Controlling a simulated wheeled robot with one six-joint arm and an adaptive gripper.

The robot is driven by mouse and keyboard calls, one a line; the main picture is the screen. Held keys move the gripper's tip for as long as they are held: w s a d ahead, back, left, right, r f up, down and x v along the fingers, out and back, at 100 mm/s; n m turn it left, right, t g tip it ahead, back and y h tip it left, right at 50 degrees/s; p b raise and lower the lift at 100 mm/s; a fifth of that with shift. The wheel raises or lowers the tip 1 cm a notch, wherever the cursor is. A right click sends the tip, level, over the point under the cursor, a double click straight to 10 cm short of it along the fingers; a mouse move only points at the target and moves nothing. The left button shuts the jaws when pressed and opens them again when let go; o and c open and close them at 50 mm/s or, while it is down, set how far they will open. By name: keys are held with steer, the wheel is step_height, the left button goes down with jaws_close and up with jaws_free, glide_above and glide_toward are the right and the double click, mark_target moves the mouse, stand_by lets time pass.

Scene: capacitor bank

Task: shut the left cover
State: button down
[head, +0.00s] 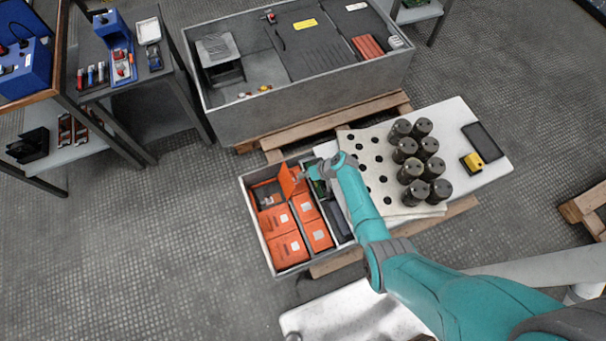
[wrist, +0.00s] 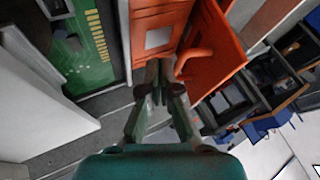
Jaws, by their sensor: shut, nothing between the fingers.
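An orange cover (head: 288,180) stands raised, tilted up, at the far end of a grey box (head: 262,241) in the head view. Left of it is an open compartment (head: 267,194) with a dark inside. In the wrist view the raised orange cover (wrist: 219,42) has a bar-like orange handle and stands just beyond and right of my gripper (wrist: 158,88). My fingers are together and empty, close to the handle; I cannot tell if they touch. In the head view my gripper (head: 308,174) is small and just right of the cover.
Several closed orange covers (head: 284,248) fill the near part of the box. A green circuit board (wrist: 76,40) lies left of my gripper. A white board with dark cylinders (head: 410,168) stands to the right. A large grey crate (head: 235,118) is behind.

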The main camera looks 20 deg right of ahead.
steer(key=shift+a+r, duration=0.1)
steer(key=shift+a, duration=0.25)
steer(key=shift+a+r+h, duration=0.2)
steer(key=shift+h, duration=0.1)
